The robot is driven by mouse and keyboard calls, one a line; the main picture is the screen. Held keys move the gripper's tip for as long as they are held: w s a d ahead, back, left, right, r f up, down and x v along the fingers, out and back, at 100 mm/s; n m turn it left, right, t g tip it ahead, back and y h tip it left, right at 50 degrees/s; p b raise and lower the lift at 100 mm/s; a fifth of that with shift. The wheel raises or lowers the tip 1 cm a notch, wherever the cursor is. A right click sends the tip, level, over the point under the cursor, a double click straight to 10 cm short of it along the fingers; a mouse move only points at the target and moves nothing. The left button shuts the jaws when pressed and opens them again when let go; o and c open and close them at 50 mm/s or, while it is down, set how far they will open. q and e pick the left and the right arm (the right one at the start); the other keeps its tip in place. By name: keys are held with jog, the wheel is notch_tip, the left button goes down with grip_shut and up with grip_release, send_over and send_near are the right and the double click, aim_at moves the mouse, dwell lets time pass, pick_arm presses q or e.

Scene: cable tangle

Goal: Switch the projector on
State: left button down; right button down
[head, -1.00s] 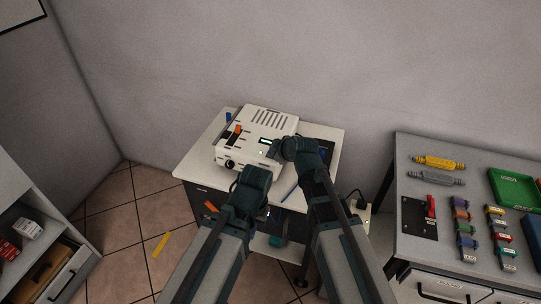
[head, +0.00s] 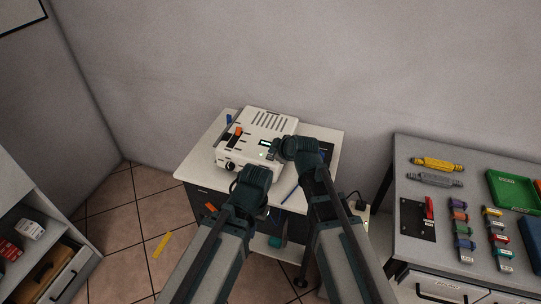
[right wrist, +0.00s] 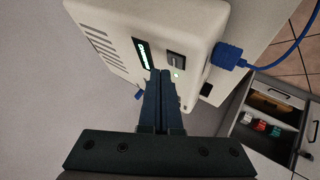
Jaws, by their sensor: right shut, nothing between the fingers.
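The white projector (head: 270,122) stands on a small cart. In the right wrist view its panel (right wrist: 188,35) carries a lit green display (right wrist: 143,53), a dark switch (right wrist: 176,60) and a small pale-green light (right wrist: 177,75). My right gripper (head: 273,152) is shut and empty; its fingertips (right wrist: 160,73) are close to the panel, just below the display and beside the switch. I cannot tell whether they touch it. My left wrist is in front of the cart, and its fingers are hidden.
A blue plug (right wrist: 228,55) with a blue cable sits at the projector's edge. The cart top (head: 202,158) also holds a blue item. A workbench (head: 406,150) with connectors and a green tray (head: 512,188) stands right. An open drawer unit (head: 40,240) stands left.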

aim_at(274, 162)
notch_tip(274, 162, up, 5)
jog(key=p, duration=0.5)
jog(key=shift+d+r, duration=0.1)
jog(key=shift+d, duration=0.05)
dwell(0.7)
jog(key=shift+s+f, duration=0.3)
jog(key=shift+s, duration=0.1)
jog(key=s+d+f+m+g+h, duration=0.1)
jog(key=s+f+m+g+h, duration=0.1)
jog(key=s, duration=0.6)
jog(key=s+d+f+m+g+h, duration=0.1)
jog(key=s+m+g, duration=0.3)
jog(key=s, duration=0.4)
jog(key=s+d+f+m+g+h, duration=0.2)
jog(key=s+d+f+m+g, duration=0.1)
jog(key=s, duration=0.6)
jog(key=shift+f+m+h, duration=0.3)
jog(key=shift+f, duration=0.15)
